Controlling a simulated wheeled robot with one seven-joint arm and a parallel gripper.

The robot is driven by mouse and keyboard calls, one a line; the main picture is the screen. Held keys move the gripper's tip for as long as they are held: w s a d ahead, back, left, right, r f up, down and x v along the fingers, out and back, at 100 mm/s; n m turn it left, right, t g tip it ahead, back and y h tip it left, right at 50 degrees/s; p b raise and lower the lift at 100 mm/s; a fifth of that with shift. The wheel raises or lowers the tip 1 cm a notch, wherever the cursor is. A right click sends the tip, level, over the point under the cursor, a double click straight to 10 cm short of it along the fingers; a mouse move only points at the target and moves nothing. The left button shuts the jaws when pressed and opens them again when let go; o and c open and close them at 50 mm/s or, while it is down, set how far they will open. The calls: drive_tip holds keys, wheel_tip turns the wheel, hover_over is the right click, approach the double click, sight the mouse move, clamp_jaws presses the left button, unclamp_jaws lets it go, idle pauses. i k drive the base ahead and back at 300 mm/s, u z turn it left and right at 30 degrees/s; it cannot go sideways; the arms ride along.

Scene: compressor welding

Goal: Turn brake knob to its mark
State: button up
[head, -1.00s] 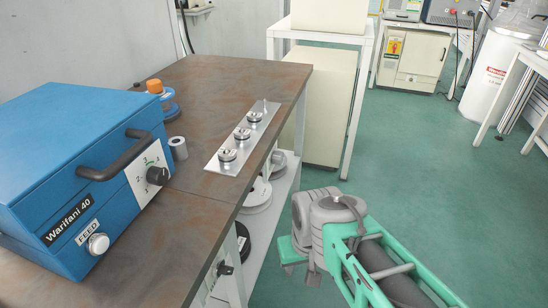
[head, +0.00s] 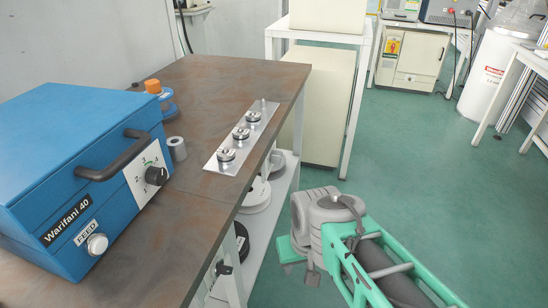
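No knob in view carries a readable "brake" label. A black knob (head: 156,175) sits on the white numbered dial plate (head: 148,170) on the front of the blue box (head: 75,165). I cannot make out its pointer or a target mark. A second small black knob (head: 224,268) is on the white frame below the table edge. I cannot tell which one is the brake knob. My gripper end (head: 301,263) hangs over the floor at lower right, apart from both knobs and the table. Its fingers are not clear.
A brown worktop (head: 205,95) carries the box, a grey cylinder (head: 177,148) and a metal plate (head: 243,137) with several round fittings. A white stand (head: 318,36) is beyond. Green floor right of my arm is clear.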

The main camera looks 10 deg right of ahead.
sight(276, 156)
drive_tip(key=u, duration=0.05)
drive_tip(key=k, duration=0.5)
drive_tip(key=z, duration=2)
drive_tip(key=i, duration=1.15)
drive_tip(key=u, duration=2.75)
